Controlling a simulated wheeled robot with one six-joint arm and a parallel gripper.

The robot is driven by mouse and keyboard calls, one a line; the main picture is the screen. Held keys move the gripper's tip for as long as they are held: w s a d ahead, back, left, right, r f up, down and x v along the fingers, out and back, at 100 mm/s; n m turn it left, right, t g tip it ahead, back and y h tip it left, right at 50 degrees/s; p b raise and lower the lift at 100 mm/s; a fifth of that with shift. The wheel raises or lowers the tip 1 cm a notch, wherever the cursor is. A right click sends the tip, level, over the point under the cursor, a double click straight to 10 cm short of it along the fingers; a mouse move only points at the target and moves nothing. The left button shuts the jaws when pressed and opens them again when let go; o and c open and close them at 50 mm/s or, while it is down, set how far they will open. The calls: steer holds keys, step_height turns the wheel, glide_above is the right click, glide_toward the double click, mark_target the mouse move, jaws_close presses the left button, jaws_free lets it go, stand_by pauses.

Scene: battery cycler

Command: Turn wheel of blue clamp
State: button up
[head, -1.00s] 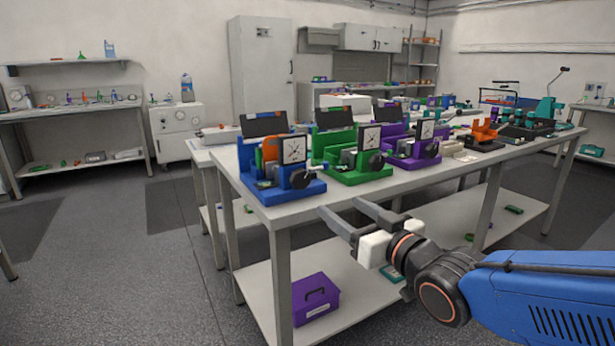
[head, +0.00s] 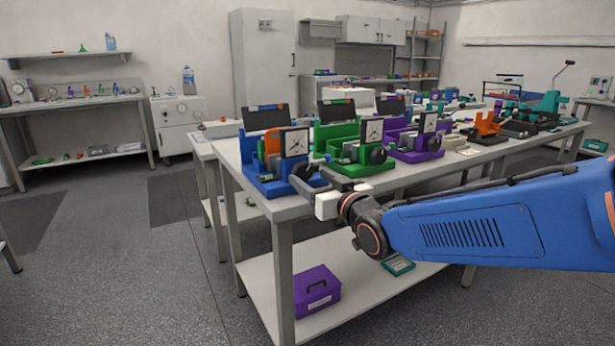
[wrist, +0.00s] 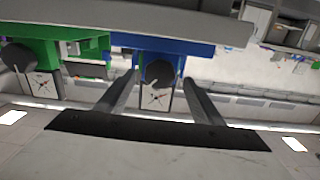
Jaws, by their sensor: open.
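The blue clamp (head: 268,188) stands at the near left corner of the table, with an orange part and a square white dial (head: 294,142). Its dark round wheel (head: 304,170) is on the right front, partly hidden by my gripper. My gripper (head: 311,178) is open and empty, its fingers at the front of the blue clamp near the wheel. In the wrist view, which looks upside down, the wheel (wrist: 160,73) lies between the two open fingers, with the dial (wrist: 155,98) below it. I cannot tell whether the fingers touch the wheel.
A green clamp (head: 345,173) stands just right of the blue one, and a purple clamp (head: 418,156) beyond it. Each has a dial and a dark wheel. A purple box (head: 316,293) sits on the lower shelf. The floor left of the table is clear.

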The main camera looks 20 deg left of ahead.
mark_target(303, 172)
steer(key=shift+x, duration=1.45)
steer(key=c, duration=1)
steer(key=shift+c, duration=0.2)
steer(key=shift+m, duration=0.3)
